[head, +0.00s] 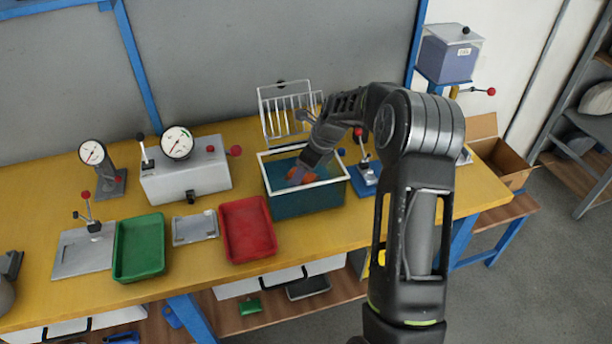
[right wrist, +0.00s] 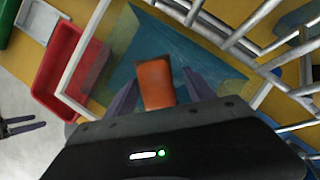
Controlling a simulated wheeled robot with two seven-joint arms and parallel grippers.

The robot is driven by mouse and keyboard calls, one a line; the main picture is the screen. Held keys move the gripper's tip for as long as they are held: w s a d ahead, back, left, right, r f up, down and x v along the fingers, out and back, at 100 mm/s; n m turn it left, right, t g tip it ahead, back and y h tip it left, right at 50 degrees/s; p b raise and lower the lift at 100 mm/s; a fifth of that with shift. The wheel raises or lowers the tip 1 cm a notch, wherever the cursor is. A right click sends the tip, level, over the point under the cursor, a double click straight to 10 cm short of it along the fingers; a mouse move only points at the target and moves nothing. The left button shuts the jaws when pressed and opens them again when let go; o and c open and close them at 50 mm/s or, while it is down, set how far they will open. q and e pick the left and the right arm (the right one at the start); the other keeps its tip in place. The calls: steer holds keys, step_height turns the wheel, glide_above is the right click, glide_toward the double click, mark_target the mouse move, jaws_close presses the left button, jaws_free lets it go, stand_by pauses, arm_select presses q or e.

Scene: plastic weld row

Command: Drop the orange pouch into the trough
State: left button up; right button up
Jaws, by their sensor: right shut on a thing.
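The orange pouch (head: 302,174) shows at the mouth of the trough, below my right gripper (head: 306,168). In the right wrist view the pouch (right wrist: 155,84) sits between the two fingers of my right gripper (right wrist: 158,88), which is shut on it. The trough (head: 308,201) is a teal box with a white rim on the yellow bench. Its blue inside (right wrist: 186,50) lies behind the pouch in the right wrist view. I cannot tell how far the pouch is above the trough's floor.
A white wire rack (head: 287,108) stands behind the trough. A red tray (head: 247,228) and a green tray (head: 139,247) lie to its left, with a small grey plate (head: 195,227) between them. A blue-based lever fixture (head: 366,176) stands close to its right.

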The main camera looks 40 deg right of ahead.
steer(key=shift+w+a, duration=0.1)
steer(key=shift+a, duration=0.05)
steer(key=shift+f, duration=0.6)
steer(key=o, duration=1.4)
steer(key=shift+c, duration=0.2)
steer(key=shift+r, duration=0.9)
steer(key=b+v, duration=0.1)
steer(key=v, duration=1)
steer(key=shift+r, duration=0.3)
steer(key=shift+f, duration=0.1)
